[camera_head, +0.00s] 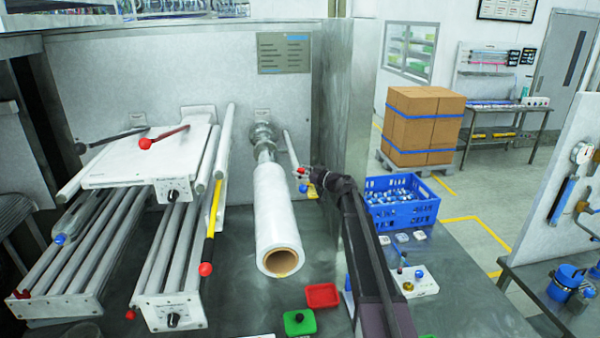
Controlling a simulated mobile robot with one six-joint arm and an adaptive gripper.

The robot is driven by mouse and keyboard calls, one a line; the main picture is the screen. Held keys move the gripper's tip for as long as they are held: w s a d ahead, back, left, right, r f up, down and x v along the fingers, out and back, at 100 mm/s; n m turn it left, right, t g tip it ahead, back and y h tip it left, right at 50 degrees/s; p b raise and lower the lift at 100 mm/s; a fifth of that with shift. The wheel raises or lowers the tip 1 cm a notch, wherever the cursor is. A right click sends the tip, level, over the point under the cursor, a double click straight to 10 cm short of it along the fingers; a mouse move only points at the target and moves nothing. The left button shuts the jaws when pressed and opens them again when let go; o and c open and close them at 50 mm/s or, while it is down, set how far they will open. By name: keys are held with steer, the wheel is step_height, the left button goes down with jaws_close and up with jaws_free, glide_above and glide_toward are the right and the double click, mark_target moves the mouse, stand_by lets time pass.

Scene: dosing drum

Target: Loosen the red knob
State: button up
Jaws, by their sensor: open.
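Several red knob-like parts show. A small red knob (301,170) is at the fingertips of my gripper (306,179), right of the white roll. I cannot tell whether the fingers touch it. My gripper is open, and its dark arm reaches up from the bottom of the picture. A red ball (145,143) sits on a lever above the white plate at left. Another red ball (205,269) ends the yellow and black lever. The view does not settle which one is the task's red knob.
A white roll (272,210) on a spindle lies left of my gripper. Roller frames (170,308) fill the left. A red tray (322,295) and a green box (299,322) lie in front. A blue crate (402,205) is right of my arm.

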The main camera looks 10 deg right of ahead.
jaws_close()
steer(key=shift+w+n+g+y, duration=0.1)
steer(key=shift+n+g+y, duration=0.3)
steer(key=shift+g+y, duration=0.15)
steer(key=n+g+y, duration=0.1)
steer(key=n+g, duration=0.1)
steer(key=n+g+y, duration=0.2)
steer(key=g, duration=0.1)
steer(key=shift+w+g, duration=0.15)
steer(key=shift+g, duration=0.1)
steer(key=n+g+y, duration=0.1)
steer(key=n+g, duration=0.2)
steer(key=g, duration=0.1)
steer(key=shift+n+g, duration=0.5)
steer(key=shift+g, duration=0.4)
steer(key=shift+s, duration=0.25)
jaws_free()
steer(key=shift+a, duration=0.1)
